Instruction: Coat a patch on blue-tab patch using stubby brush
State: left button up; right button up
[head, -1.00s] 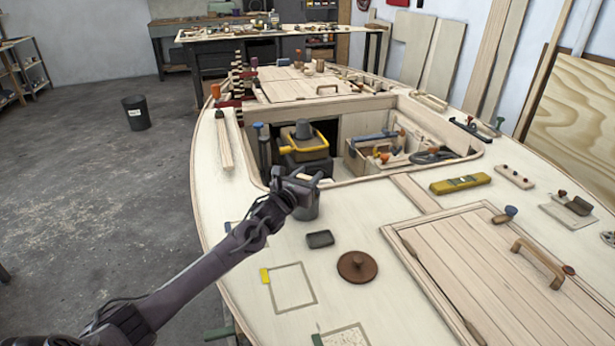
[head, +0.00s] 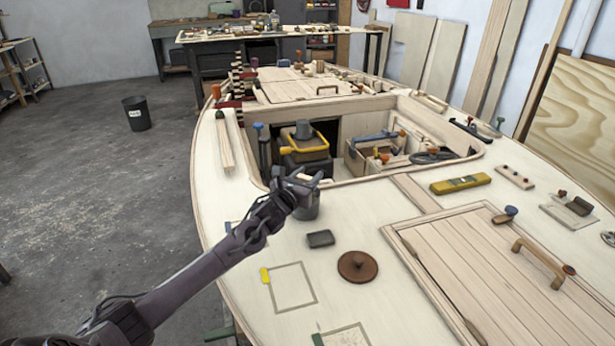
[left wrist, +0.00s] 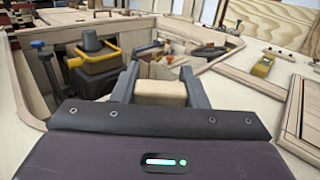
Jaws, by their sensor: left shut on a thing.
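My left gripper (head: 304,182) is at the grey pot (head: 309,208), just above its rim in the head view. In the left wrist view its two fingers (left wrist: 158,90) are shut on a pale wooden piece (left wrist: 160,93), which looks like the handle of the stubby brush. The bristles are hidden, so I cannot tell whether they are inside the pot. The blue tab (head: 228,227) of the blue-tab patch shows left of my forearm; most of that patch is hidden behind the arm. My right gripper is in neither view.
The yellow-tab patch (head: 272,289) and a green-tab patch (head: 347,328) lie nearer on the deck. A dark block (head: 320,239) and a brown round lid (head: 358,266) lie right of the pot. The open cockpit, with a yellow-handled box (head: 304,147), lies beyond.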

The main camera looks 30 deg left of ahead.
pick_arm(q)
jog(key=shift+s+d+f, duration=0.1)
jog(key=shift+f, duration=0.45)
jog(key=shift+r+p, duration=0.75)
jog(key=shift+r, duration=0.15)
notch_tip(320, 180, up, 6)
jog(key=p, duration=0.3)
jog(key=shift+w+f, duration=0.1)
jog(key=shift+w, duration=0.1)
